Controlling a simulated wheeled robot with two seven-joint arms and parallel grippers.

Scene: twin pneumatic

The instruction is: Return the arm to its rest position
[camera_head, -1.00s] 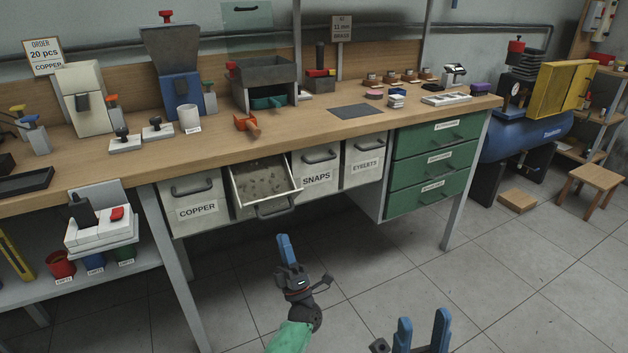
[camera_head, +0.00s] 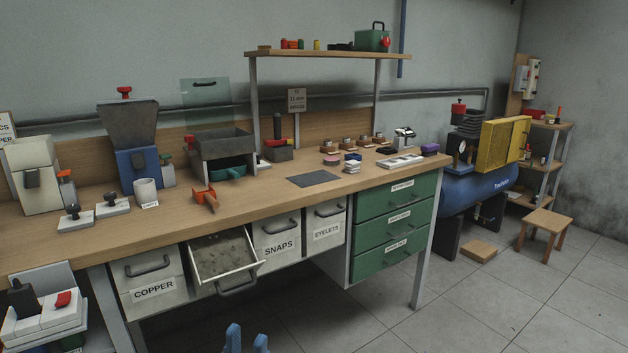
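My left gripper (camera_head: 247,341) shows only as two blue fingertips at the bottom edge of the head view. They stand apart with a gap between them, and nothing shows in the gap. The gripper is in front of the bench, below the pulled-out drawer (camera_head: 207,279) and not touching it. The rest of the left arm is below the picture. My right gripper and arm are out of view.
The drawer between the COPPER bin (camera_head: 149,268) and the SNAPS bin (camera_head: 275,229) sticks out from under the bench (camera_head: 262,206). Green drawers (camera_head: 392,222) stand to its right. The grey floor (camera_head: 500,310) at the right front is clear.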

